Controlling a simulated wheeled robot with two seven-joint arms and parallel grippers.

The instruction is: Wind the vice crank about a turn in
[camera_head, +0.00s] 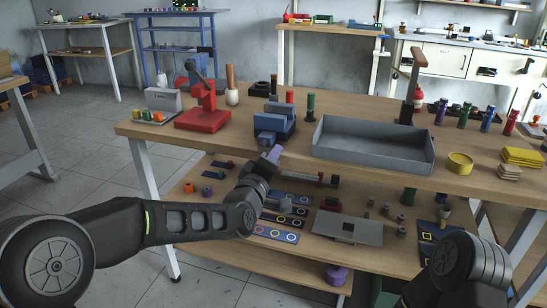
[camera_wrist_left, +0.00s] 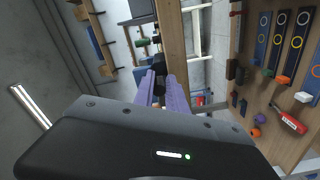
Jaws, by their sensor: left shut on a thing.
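The blue vice (camera_head: 272,124) stands at the front edge of the wooden bench top, left of the grey tray. My left gripper (camera_head: 274,153) reaches up to its front from below, with its purple fingers close together just in front of the vice. In the left wrist view the two purple fingers (camera_wrist_left: 164,82) point away from me, with a small dark part (camera_wrist_left: 157,88) between them. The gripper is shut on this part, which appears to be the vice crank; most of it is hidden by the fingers. My right gripper is out of view; only part of that arm shows at lower right.
A red arbor press (camera_head: 203,112) stands left of the vice, and a large grey tray (camera_head: 372,148) close on its right. The lower shelf (camera_head: 215,218) under the bench top holds panels and small parts near my left arm. A yellow ring (camera_head: 460,163) lies farther right.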

